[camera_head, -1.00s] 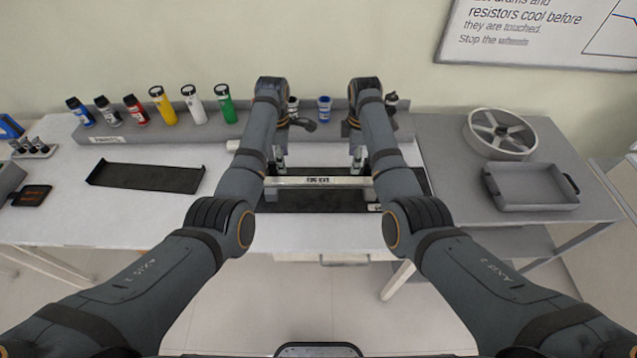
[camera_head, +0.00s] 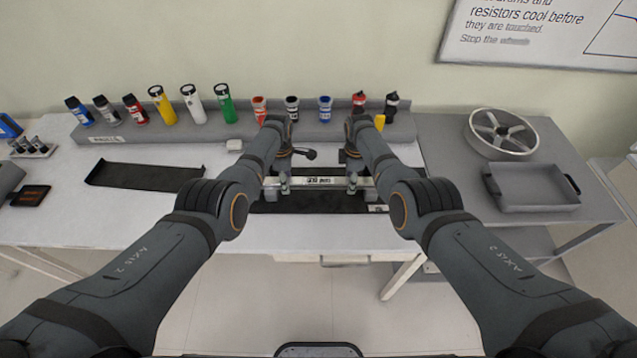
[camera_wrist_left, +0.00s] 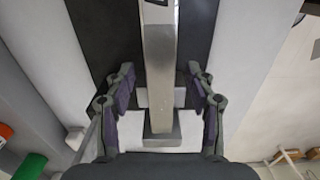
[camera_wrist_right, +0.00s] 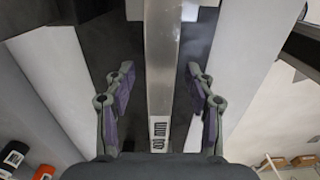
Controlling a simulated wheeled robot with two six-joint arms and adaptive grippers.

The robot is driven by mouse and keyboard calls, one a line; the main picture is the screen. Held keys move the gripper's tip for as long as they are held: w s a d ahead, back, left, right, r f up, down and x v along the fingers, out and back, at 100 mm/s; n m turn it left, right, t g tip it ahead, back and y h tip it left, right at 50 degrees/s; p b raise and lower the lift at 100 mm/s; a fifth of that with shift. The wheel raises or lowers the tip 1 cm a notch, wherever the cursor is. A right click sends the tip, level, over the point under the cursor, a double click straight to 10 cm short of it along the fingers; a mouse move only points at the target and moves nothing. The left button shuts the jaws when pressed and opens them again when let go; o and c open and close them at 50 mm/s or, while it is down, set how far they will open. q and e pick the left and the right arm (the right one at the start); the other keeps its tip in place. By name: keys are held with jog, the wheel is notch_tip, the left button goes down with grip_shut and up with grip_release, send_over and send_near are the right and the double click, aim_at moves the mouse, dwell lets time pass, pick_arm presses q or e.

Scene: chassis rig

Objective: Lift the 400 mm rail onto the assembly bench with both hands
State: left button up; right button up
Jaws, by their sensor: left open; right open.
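The rail (camera_head: 320,182) is a silver bar with a printed label, lying left to right over a dark mat (camera_head: 310,205) on the bench. It appears to rest on pale blocks; one block (camera_wrist_left: 181,97) shows under it in the left wrist view. My left gripper (camera_head: 285,184) is open, its fingers on either side of the rail near one end. That end (camera_wrist_left: 162,135) shows between them. My right gripper (camera_head: 352,182) is open, its fingers astride the rail (camera_wrist_right: 162,70) beside the label. Gaps show between fingers and rail in both wrist views.
A grey ledge (camera_head: 240,132) with several coloured bottles runs along the back. A second dark mat (camera_head: 145,177) lies to the left. A grey side table at right holds a spoked wheel (camera_head: 500,133) and a tray (camera_head: 530,190). The white bench top between the mats is clear.

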pick_arm(q)
jog(key=shift+c, duration=0.2)
pick_arm(e)
jog(key=shift+c, duration=0.2)
pick_arm(q)
grip_shut()
pick_arm(e)
grip_shut()
pick_arm(q)
jog(key=shift+r, duration=0.1)
